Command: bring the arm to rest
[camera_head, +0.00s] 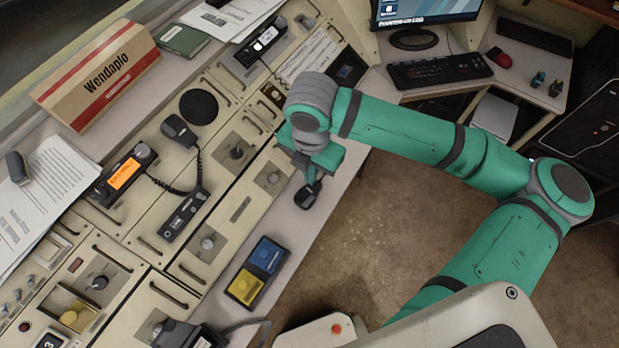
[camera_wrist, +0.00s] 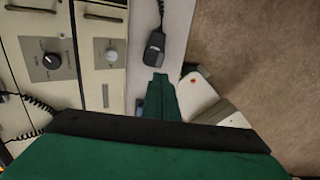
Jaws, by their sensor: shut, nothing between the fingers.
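My gripper (camera_head: 320,158) hangs from the bent green arm above the front ledge of the console (camera_head: 222,318). In the wrist view the narrow green fingers (camera_wrist: 160,82) are together, with nothing seen between them. A black hand microphone (camera_head: 308,190) lies by the ledge, close to my gripper in the head view. It also shows in the wrist view (camera_wrist: 154,50), just beyond the fingertips; I cannot tell how far below them it is. The fingertips are hard to make out in the head view.
Panel knobs (camera_head: 237,152) and a corded handset (camera_head: 182,213) lie left of my gripper. A blue-and-yellow device (camera_head: 257,272) sits on the ledge. A keyboard (camera_head: 440,70) and monitor (camera_head: 425,8) stand at the back. Open floor (camera_head: 370,235) lies right of the ledge.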

